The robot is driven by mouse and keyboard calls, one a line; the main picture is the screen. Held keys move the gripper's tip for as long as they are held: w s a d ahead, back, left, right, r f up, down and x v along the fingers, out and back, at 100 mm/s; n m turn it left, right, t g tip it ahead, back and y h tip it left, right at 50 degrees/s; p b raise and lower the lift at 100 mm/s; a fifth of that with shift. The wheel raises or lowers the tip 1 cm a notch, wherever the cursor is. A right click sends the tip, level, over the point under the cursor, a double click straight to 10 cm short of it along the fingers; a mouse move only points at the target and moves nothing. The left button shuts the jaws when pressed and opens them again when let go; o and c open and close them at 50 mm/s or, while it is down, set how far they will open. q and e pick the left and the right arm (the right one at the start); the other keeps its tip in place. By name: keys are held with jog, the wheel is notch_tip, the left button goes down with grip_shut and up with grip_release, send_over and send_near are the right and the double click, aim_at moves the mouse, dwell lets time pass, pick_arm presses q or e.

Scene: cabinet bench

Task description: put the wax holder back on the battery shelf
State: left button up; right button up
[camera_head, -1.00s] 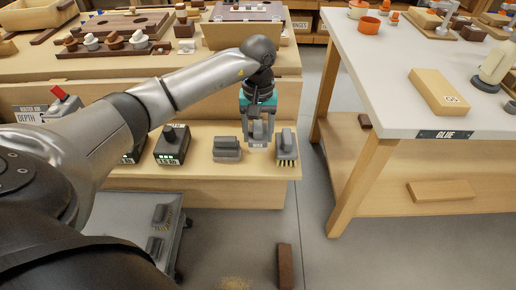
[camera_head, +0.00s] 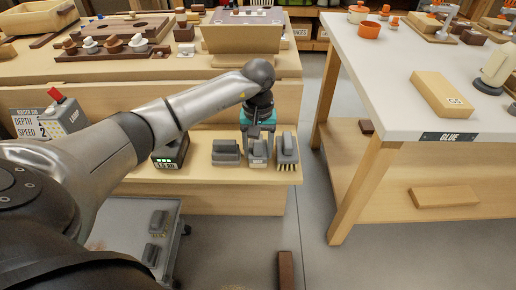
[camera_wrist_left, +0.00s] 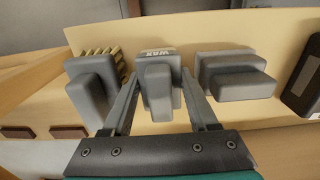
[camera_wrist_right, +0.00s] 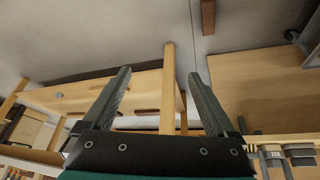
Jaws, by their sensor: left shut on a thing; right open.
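The wax holder (camera_head: 258,149) is a grey block with a white WAX label. It stands in a row on the low wooden shelf (camera_head: 215,174), between a grey block on its left and a brush on its right in the head view. My left gripper (camera_head: 256,131) reaches down over it. In the left wrist view, the fingers of my left gripper (camera_wrist_left: 159,84) are on both sides of the wax holder (camera_wrist_left: 158,72), shut on it. It looks at shelf level; its underside is hidden. My right gripper (camera_wrist_right: 158,73) is open and empty over the floor.
The grey block (camera_head: 226,151) and the bristled brush (camera_head: 287,150) flank the holder closely. A dark charger (camera_head: 171,152) with green lights is farther left. A white-topped table (camera_head: 400,110) stands right across a floor gap. A grey cart (camera_head: 120,228) is below left.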

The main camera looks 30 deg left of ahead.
aim_at(258, 142)
pick_arm(q)
jog(key=o, duration=1)
jog(key=shift+o, duration=0.2)
jog(key=shift+r, duration=0.15)
jog(key=shift+r+p, duration=0.35)
notch_tip(258, 142, up, 10)
jog(key=p, duration=0.4)
jog(key=shift+f, duration=0.1)
jog(key=shift+r, duration=0.7)
pick_arm(e)
notch_tip(258, 142, down, 10)
jog(key=s+g, duration=0.2)
jog(key=shift+d, duration=0.2)
jog(key=shift+f, duration=0.1)
